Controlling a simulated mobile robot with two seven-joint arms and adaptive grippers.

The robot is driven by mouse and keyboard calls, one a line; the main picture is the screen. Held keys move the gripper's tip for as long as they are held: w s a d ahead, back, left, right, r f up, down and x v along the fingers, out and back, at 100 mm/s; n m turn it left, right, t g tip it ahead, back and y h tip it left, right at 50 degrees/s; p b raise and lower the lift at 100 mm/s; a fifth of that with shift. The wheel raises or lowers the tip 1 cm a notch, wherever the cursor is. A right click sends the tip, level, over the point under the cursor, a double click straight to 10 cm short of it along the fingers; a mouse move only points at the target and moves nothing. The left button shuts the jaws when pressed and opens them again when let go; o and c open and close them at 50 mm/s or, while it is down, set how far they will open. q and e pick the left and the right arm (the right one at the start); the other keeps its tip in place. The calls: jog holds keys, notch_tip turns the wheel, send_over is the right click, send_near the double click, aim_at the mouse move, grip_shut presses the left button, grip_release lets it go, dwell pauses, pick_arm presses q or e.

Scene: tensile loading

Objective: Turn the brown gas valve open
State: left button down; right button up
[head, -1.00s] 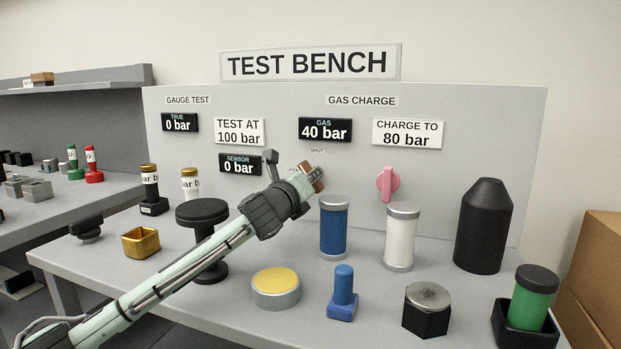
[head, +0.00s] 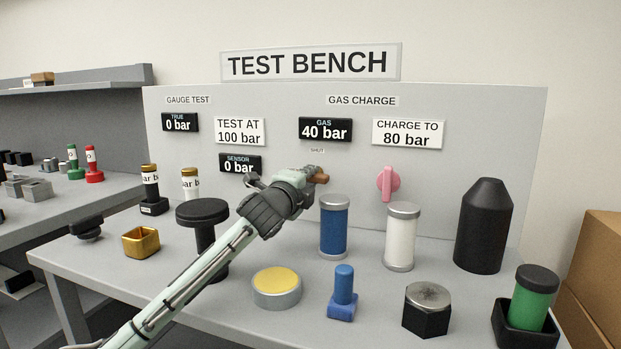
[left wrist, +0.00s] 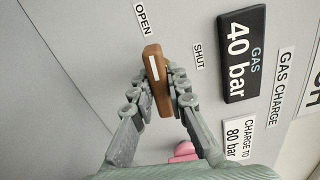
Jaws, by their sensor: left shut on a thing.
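The brown gas valve (head: 319,177) is a small brown handle with a white line, mounted on the grey bench panel below the gas display. It also shows in the left wrist view (left wrist: 155,72), where its white-marked end lies just below the OPEN label (left wrist: 143,18), with the SHUT label (left wrist: 199,55) to its right. My left gripper (head: 312,177) is shut on the handle; in the left wrist view its fingers (left wrist: 160,92) lie on both sides of it. The gripper hides part of the handle in the head view. My right gripper is not in view.
The gas display (head: 325,129) reads 40 bar; the sign beside it (head: 407,134) says charge to 80 bar. A pink valve (head: 388,183) is to the right. A blue cylinder (head: 334,227), a white cylinder (head: 400,238) and a black stand (head: 203,215) are near the arm.

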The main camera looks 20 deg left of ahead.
pick_arm(q)
jog(key=shift+n, duration=0.6)
